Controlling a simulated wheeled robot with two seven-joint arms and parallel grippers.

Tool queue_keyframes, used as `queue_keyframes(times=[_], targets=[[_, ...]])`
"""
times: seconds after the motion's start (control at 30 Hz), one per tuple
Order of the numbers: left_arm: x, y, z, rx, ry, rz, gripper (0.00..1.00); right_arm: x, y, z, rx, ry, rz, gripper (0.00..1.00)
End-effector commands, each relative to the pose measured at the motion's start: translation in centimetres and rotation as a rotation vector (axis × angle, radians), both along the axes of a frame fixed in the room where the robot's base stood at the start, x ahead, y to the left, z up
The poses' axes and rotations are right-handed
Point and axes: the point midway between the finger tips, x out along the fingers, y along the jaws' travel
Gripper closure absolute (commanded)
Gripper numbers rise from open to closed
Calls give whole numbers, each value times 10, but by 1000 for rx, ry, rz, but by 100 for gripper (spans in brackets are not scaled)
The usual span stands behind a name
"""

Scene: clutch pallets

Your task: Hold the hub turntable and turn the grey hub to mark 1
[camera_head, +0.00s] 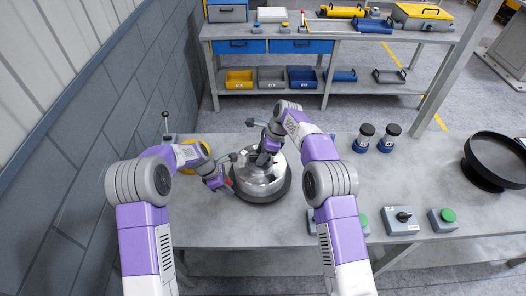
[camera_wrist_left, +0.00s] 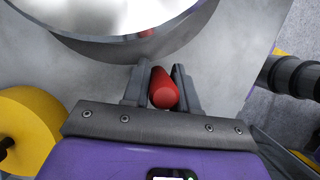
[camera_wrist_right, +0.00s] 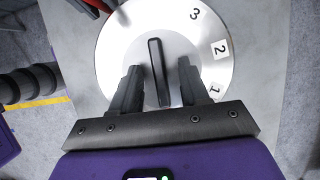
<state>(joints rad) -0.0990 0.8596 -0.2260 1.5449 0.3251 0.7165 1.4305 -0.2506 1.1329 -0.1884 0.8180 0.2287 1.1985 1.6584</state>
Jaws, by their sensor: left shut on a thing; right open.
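The hub turntable (camera_head: 262,192) is a round silver drum on a dark base on the bench. My left gripper (camera_wrist_left: 161,75) is shut on a red knob (camera_wrist_left: 163,90) at the turntable's rim. In the head view it is at the drum's left side (camera_head: 229,183). My right gripper (camera_wrist_right: 158,75) is over the turntable, open, with fingers either side of a dark upright bar (camera_wrist_right: 155,70) on the silver disc (camera_wrist_right: 125,45). Gaps show between bar and fingers. Labels 3 (camera_wrist_right: 195,14), 2 (camera_wrist_right: 220,49) and 1 (camera_wrist_right: 214,88) lie along the disc's right edge.
Two dark-capped blue cylinders (camera_head: 376,138) stand to the right. A black round tray (camera_head: 493,160) is at the far right. Switch boxes (camera_head: 402,219) line the front edge. A yellow round thing (camera_wrist_left: 27,128) lies left of the turntable. A shelf bench (camera_head: 275,62) stands behind.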

Motion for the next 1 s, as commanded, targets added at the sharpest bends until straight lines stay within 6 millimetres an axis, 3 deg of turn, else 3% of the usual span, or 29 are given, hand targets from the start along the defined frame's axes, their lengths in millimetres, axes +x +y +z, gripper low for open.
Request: queue_keyframes(times=[0.1,0.4,0.63,0.67,0.83,1.0], targets=[[0,0,0,0,-1,0,100,0,0,0,0,0,0,55],[0,0,0,0,-1,0,100,0,0,0,0,0,0,100],[0,0,0,0,-1,0,100,0,0,0,0,0,0,100],[0,0,0,0,-1,0,100,0,0,0,0,0,-1,82],[0,0,0,0,-1,0,100,0,0,0,0,0,-1,56],[0,0,0,0,-1,0,100,0,0,0,0,0,0,55]])
